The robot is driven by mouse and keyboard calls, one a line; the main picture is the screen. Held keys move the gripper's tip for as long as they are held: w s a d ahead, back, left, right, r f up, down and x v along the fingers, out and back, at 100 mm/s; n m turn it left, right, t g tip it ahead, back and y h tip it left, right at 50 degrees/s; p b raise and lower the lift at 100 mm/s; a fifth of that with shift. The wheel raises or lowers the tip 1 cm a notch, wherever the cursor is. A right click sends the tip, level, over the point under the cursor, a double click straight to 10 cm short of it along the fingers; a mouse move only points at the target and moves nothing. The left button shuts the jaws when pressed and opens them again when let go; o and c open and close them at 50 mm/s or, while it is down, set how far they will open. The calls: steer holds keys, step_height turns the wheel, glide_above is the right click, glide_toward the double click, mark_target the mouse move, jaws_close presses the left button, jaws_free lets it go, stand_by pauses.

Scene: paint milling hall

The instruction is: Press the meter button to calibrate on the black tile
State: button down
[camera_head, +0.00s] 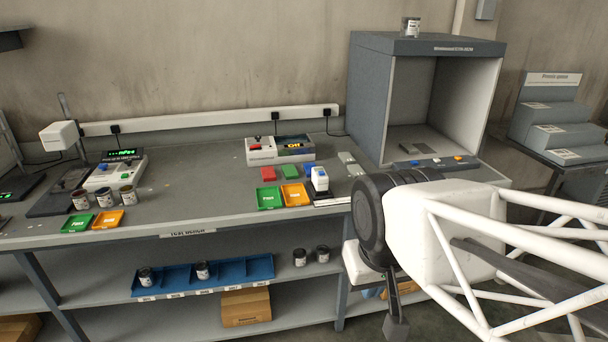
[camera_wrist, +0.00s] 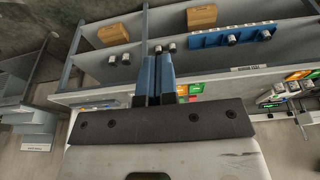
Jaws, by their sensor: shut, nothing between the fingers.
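A small white upright device (camera_head: 320,179), which looks like the meter, stands near the bench's front edge, beside an orange tray. Its button is too small to make out. Small grey tiles (camera_head: 346,157) lie just behind and right of it; I cannot tell which tile is the black one. A black-and-white card (camera_head: 331,201) lies in front of the device. In the wrist view my gripper (camera_wrist: 157,60) has its two blue fingers close together, shut and empty. It is away from the meter, at the bench's front right; the head view does not show its fingertips clearly.
A grey booth (camera_head: 370,100) stands at the right. The middle of the bench is clear.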

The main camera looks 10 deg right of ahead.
steer(key=shift+w+r, duration=0.1)
stand_by(0.3)
steer(key=w+r+y, duration=0.1)
steer(key=w+r, duration=0.1)
steer(key=w, duration=0.7)
steer(key=w+r+y, duration=0.1)
steer(key=w+r, duration=0.2)
steer(key=w, duration=0.6)
steer(key=m+t+y, duration=0.2)
steer(key=t+y, duration=0.2)
steer(key=t, duration=0.1)
glide_above(322, 173)
steer(key=w, duration=0.1)
step_height(322, 173, down, 8)
steer(key=shift+d+f, duration=0.2)
steer(key=shift+d, duration=0.15)
steer(key=shift+f, duration=0.1)
steer(key=shift+f, duration=4.3)
